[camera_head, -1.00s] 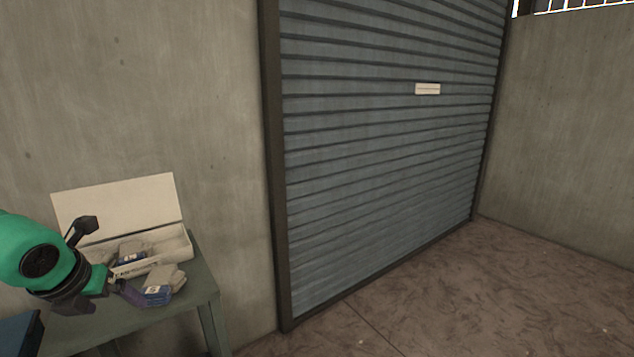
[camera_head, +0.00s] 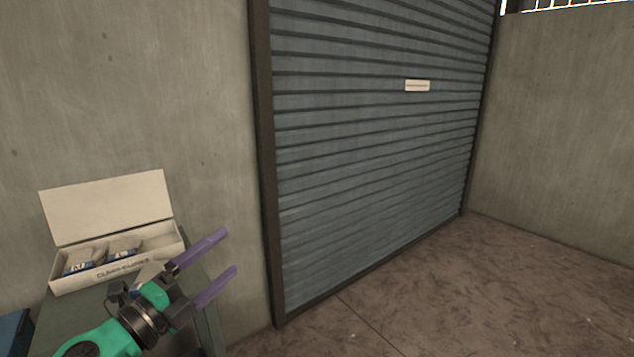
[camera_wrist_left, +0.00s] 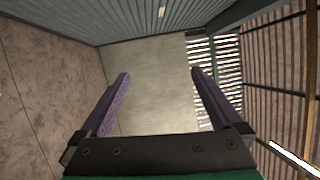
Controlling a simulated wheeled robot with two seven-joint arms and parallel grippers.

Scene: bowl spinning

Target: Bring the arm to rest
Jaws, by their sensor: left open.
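My left gripper (camera_head: 217,268) shows at the lower left of the head view, with two purple fingers spread apart and nothing between them. It is in front of the table and to the right of the box in the picture. In the left wrist view the gripper (camera_wrist_left: 160,88) is also open and empty, with wall and floor beyond its fingers. My green and black left arm covers part of the table. My right gripper is not in view.
A green-grey table (camera_head: 75,318) at the lower left bears an open white box (camera_head: 105,208) with several grey and blue packets (camera_head: 80,259) in it. A blue object (camera_head: 12,330) is at the left edge. A roller shutter (camera_head: 370,140) stands behind; floor (camera_head: 450,290) at right is clear.

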